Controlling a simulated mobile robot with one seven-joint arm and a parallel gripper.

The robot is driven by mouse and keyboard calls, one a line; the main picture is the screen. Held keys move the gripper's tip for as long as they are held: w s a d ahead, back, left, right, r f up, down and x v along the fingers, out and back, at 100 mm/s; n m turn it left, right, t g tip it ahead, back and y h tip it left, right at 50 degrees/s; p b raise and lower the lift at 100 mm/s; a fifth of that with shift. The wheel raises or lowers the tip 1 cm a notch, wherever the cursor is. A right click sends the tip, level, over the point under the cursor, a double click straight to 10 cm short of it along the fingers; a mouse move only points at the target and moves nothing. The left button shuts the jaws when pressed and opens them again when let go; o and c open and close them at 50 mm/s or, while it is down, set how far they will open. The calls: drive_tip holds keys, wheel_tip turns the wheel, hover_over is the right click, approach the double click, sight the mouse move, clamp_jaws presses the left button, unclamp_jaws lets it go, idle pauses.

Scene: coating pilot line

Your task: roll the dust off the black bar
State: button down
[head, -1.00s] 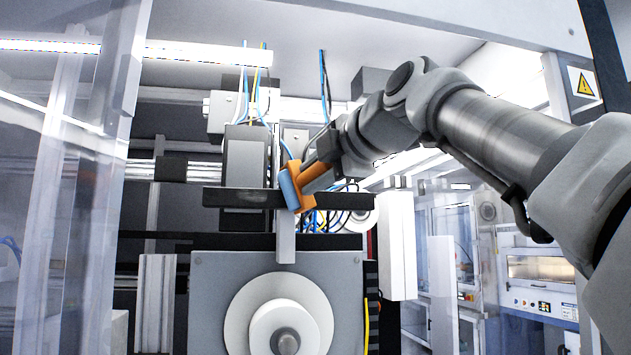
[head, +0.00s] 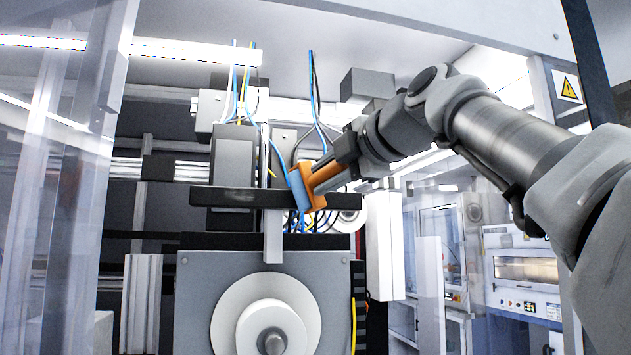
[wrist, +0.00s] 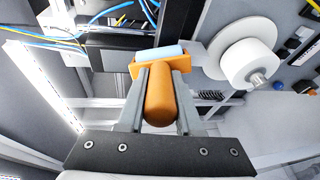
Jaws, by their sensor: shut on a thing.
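The black bar (head: 235,197) runs level across the machine in the head view. A lint roller with a pale blue roll (head: 299,189) and an orange frame and handle (head: 318,184) is in my gripper (head: 333,178). The roll overlaps the front of the bar, right of its middle, and looks to be against it; exact contact is hard to tell. The wrist view shows the fingers of my gripper (wrist: 160,92) shut on both sides of the orange handle (wrist: 160,104), with the blue roll (wrist: 158,54) beyond. Dust on the bar is too fine to make out.
A grey upright strip (head: 272,235) passes near the bar's middle. Below is a grey panel (head: 200,300) with a white reel (head: 262,318). Blue and yellow cables (head: 240,80) hang above. A white post (head: 384,245) stands right of the bar; a clear panel (head: 60,200) is at left.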

sight(337, 166)
drive_tip(key=shift+s+d+b, duration=0.25)
drive_tip(key=shift+s+b, duration=0.1)
drive_tip(key=shift+s, duration=0.6)
drive_tip(key=shift+s+d+b, duration=0.2)
drive_tip(key=shift+s+b, duration=0.2)
drive_tip(key=shift+s, duration=0.6)
drive_tip(key=shift+s+d+b, duration=0.25)
drive_tip(key=shift+s+b, duration=0.1)
drive_tip(key=shift+s, duration=0.6)
drive_tip(key=s, duration=0.1)
drive_tip(key=s+b, duration=0.1)
drive_tip(key=s, duration=0.1)
drive_tip(key=shift+d, duration=0.35)
drive_tip(key=shift+a+r, duration=0.1)
drive_tip(key=s+a+f+p, duration=0.2)
drive_tip(key=a+p, duration=0.5)
drive_tip(key=a, duration=0.6)
drive_tip(key=w+a+p, duration=0.1)
drive_tip(key=w+p, duration=0.1)
drive_tip(key=w, duration=0.4)
drive_tip(key=shift+w+a+p, duration=0.15)
drive_tip(key=shift+a+p, duration=0.15)
drive_tip(key=shift+a, duration=0.05)
